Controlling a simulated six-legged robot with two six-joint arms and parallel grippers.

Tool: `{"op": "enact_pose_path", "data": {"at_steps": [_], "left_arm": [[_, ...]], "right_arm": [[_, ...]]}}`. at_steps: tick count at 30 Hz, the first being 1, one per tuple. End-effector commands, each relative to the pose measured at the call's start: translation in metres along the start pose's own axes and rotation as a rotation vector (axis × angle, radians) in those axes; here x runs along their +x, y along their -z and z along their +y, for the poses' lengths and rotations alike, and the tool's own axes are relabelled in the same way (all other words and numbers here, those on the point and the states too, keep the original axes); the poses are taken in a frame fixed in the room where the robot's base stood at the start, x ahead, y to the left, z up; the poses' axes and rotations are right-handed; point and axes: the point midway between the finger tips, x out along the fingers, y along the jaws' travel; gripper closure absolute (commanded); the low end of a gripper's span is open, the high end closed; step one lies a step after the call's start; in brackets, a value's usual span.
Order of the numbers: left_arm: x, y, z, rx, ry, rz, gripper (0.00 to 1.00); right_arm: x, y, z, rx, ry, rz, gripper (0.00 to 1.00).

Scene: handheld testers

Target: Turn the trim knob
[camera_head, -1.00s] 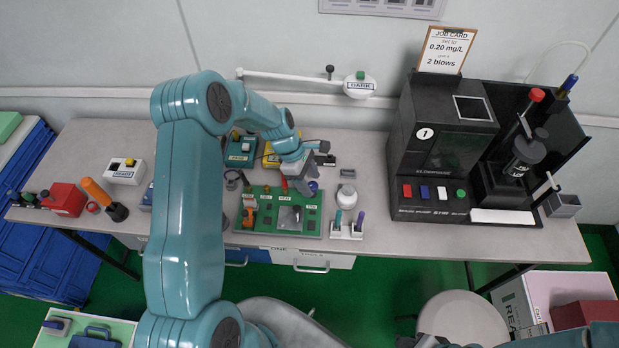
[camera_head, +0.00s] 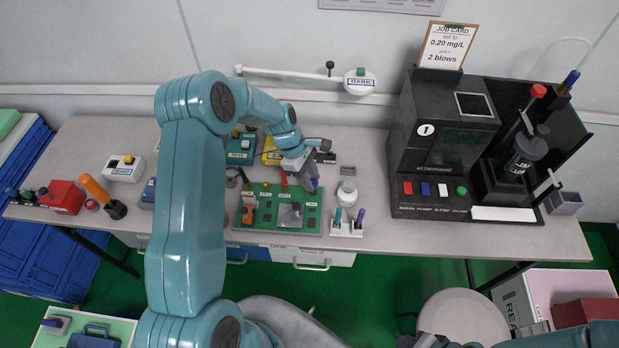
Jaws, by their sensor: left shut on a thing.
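A green board (camera_head: 262,220) with small labelled parts lies on the grey bench, left of the black machine. My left gripper (camera_head: 312,184) comes down over the board's upper right corner. It is shut on a small purple-blue knob there, which I take to be the trim knob; the fingers hide most of it. The knob's label is too small to read. My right gripper (camera_head: 428,341) shows only partly at the bottom edge, apart from the bench, and its jaws cannot be made out.
A white holder (camera_head: 346,230) with two pens and a white bottle (camera_head: 347,193) stand close right of the board. The black machine (camera_head: 437,150) fills the bench's right side. A job card (camera_head: 447,46) reads 0.20 mg/L, 2 blows. A red box (camera_head: 63,197) stands far left.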

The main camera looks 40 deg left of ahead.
Motion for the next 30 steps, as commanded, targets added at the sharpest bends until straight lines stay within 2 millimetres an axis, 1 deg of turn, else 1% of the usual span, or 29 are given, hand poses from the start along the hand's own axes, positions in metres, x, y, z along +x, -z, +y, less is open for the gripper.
{"op": "enact_pose_path", "data": {"at_steps": [1, 3, 15, 24, 30], "left_arm": [[0.004, 0.001, 0.0, 0.029, 0.012, 0.001, 0.97], [0.004, 0.002, 0.001, 0.078, 0.033, 0.0, 0.97], [0.004, 0.0, 0.005, 0.407, 0.168, 0.001, 0.97], [0.003, -0.001, 0.006, 0.597, 0.248, 0.001, 0.97], [0.003, -0.002, 0.006, 0.671, 0.28, 0.0, 0.97]], "right_arm": [[0.006, 0.0, 0.002, 0.0, 0.0, 0.0, 0.57], [0.01, 0.0, 0.004, 0.0, 0.0, 0.0, 0.57], [0.033, 0.001, 0.012, 0.0, 0.0, 0.0, 0.57], [0.042, 0.001, 0.015, 0.0, 0.0, 0.0, 0.57], [0.045, 0.001, 0.016, 0.0, 0.0, 0.0, 0.57]]}}
